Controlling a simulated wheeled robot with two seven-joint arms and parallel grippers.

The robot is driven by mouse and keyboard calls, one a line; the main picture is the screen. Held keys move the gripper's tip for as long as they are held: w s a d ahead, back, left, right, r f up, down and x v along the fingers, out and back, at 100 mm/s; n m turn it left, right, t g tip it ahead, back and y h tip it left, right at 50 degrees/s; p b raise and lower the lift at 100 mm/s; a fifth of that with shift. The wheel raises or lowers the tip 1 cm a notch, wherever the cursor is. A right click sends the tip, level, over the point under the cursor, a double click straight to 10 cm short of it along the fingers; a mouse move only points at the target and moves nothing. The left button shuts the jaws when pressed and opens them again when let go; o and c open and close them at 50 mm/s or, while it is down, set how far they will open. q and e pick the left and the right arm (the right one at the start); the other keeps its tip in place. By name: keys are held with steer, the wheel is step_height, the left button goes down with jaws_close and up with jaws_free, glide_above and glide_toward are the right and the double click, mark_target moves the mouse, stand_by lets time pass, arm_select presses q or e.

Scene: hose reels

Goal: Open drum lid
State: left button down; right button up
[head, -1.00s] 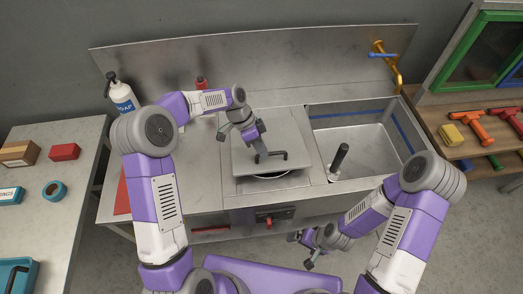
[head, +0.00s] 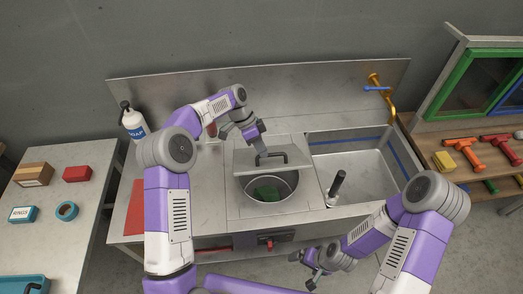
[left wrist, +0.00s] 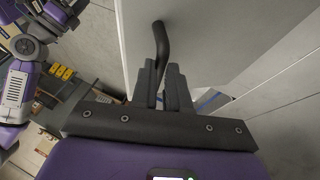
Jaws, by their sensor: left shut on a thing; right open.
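The drum lid (head: 296,150) is a flat grey square plate, raised and tilted up at the back of the round drum opening (head: 289,190). A green thing (head: 266,193) lies inside the drum. My left gripper (head: 261,158) is shut on the lid's black handle (head: 276,154). In the left wrist view the fingers (left wrist: 163,88) close around the bent black handle (left wrist: 161,45), with the lid's grey face (left wrist: 205,45) beyond. My right gripper (head: 312,276) is open and empty, low in front of the counter, away from the lid.
A soap bottle (head: 133,122) stands at the back left. A red-handled latch (head: 269,242) is on the counter front. Side tables hold boxes and tools.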

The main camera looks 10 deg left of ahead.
arm_select(q)
steer(key=shift+w+a+f, duration=0.35)
steer(key=shift+a, duration=0.05)
steer(key=c, duration=1.5)
jaws_free()
steer(key=o, duration=0.4)
steer(key=shift+w+f, duration=0.25)
steer(key=shift+w, duration=0.15)
steer(key=shift+s+r, duration=0.1)
steer(key=shift+r, duration=0.1)
steer(key=shift+d, duration=0.1)
steer(key=v, duration=0.7)
steer(key=shift+s+r, duration=0.1)
steer(key=shift+r, duration=0.25)
